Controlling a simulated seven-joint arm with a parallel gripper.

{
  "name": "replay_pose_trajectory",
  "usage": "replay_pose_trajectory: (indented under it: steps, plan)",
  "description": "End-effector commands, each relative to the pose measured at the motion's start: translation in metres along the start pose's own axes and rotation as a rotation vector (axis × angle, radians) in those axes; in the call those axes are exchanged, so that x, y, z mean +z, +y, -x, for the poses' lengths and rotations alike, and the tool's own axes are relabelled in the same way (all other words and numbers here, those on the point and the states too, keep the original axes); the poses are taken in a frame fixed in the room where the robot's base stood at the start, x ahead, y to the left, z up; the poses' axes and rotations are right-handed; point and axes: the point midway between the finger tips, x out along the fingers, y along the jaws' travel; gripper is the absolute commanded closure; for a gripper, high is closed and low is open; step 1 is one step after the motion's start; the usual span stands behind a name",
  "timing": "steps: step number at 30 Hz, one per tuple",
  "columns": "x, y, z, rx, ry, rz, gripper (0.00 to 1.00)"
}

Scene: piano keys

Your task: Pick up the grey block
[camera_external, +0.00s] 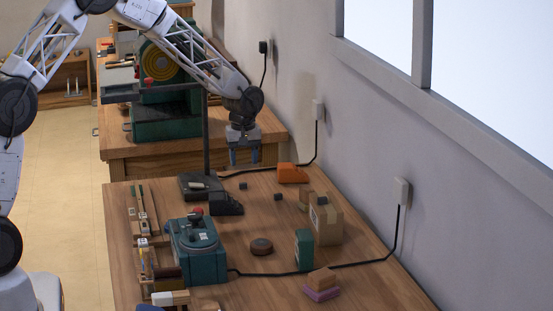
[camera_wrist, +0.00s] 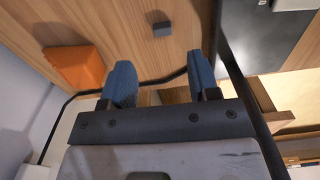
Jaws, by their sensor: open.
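Two small dark grey blocks lie on the wooden table in the external view, one (camera_external: 243,186) close to the black stand base and one (camera_external: 278,197) further right. In the wrist view one grey block (camera_wrist: 162,29) shows near the top, ahead of the fingers; I cannot tell for sure which of the two it is. My gripper (camera_external: 245,157) points down above the far edge of the table, behind and above the blocks. Its blue fingers are apart and empty, as the wrist view (camera_wrist: 161,78) also shows.
An orange object (camera_external: 292,173) lies right of the blocks, and it shows at left in the wrist view (camera_wrist: 75,67). A black stand (camera_external: 207,140) rises to the left. A cardboard box (camera_external: 326,222), a green box (camera_external: 304,250) and a teal machine (camera_external: 198,250) stand nearer. A black cable runs behind.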

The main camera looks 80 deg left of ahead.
Motion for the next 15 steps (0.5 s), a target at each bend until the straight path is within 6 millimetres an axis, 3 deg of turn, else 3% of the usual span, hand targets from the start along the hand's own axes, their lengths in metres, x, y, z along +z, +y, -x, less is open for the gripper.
replay_pose_trajectory:
  steps: [8,15]
  plan:
    - [0.001,-0.001,-0.021,-0.001,-0.001,0.0,0.45]
    - [0.0,-0.001,-0.024,-0.001,0.0,0.0,0.45]
